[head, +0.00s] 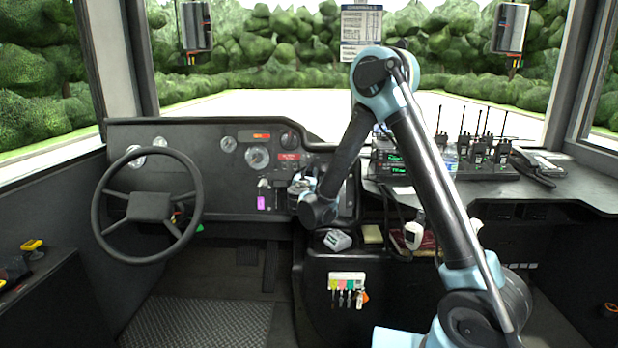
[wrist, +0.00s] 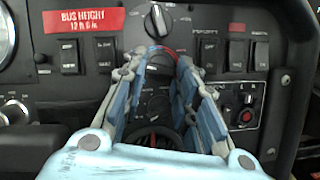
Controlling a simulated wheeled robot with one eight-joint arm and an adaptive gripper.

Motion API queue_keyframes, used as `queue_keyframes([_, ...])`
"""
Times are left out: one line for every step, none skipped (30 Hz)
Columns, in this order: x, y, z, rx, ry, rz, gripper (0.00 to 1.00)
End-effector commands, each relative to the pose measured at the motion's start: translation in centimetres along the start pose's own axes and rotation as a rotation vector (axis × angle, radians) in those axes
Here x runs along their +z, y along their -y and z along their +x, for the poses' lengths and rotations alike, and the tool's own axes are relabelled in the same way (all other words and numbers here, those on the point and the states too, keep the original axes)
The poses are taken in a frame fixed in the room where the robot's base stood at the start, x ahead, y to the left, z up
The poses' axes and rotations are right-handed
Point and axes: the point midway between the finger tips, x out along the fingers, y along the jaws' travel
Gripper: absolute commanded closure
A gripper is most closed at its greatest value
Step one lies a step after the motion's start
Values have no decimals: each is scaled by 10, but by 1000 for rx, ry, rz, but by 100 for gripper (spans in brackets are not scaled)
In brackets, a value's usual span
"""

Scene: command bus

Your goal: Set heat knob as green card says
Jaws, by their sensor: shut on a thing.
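In the wrist view my gripper (wrist: 161,66) reaches into a column of dark round knobs on the dash panel. Its fingers close around the sides of one knob (wrist: 160,60), partly hidden between the fingertips, just below a knob with a silver pointer (wrist: 157,20). Lower knobs show between the fingers. I cannot read which is the heat knob or the held knob's setting. In the head view my gripper (head: 301,184) is at the panel right of the steering wheel. A small green piece (head: 199,228) shows by the wheel; I cannot tell whether it is the green card.
Rocker switches (wrist: 69,56) flank the knobs, under a red bus height label (wrist: 85,20). A red button (wrist: 246,116) sits lower right. The steering wheel (head: 147,205) is at left. Coloured key tags (head: 347,283) hang below the console. Handheld radios (head: 477,152) stand at right.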

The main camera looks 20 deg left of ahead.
Motion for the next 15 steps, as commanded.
queue_keyframes([0, 0, 0, -6, 0, 11, 97])
queue_keyframes([0, 0, 0, -8, 0, 18, 97])
queue_keyframes([0, 0, 0, -11, 0, 26, 97])
queue_keyframes([0, 0, 0, -12, 0, 30, 97])
queue_keyframes([0, 0, 0, -14, 0, 33, 97])
queue_keyframes([0, 0, 0, -15, 0, 36, 97])
queue_keyframes([0, 0, 0, -16, 0, 38, 97])
queue_keyframes([0, 0, 0, -17, 0, 39, 97])
queue_keyframes([0, 0, 0, -17, 0, 40, 97])
queue_keyframes([0, 1, 0, -17, 0, 40, 97])
queue_keyframes([0, 1, 0, -18, 0, 40, 97])
queue_keyframes([0, 1, 0, -18, 0, 40, 97])
queue_keyframes([0, 1, 0, -18, 0, 40, 97])
queue_keyframes([0, 1, 0, -18, 0, 40, 97])
queue_keyframes([0, 1, 0, -18, 0, 40, 97])
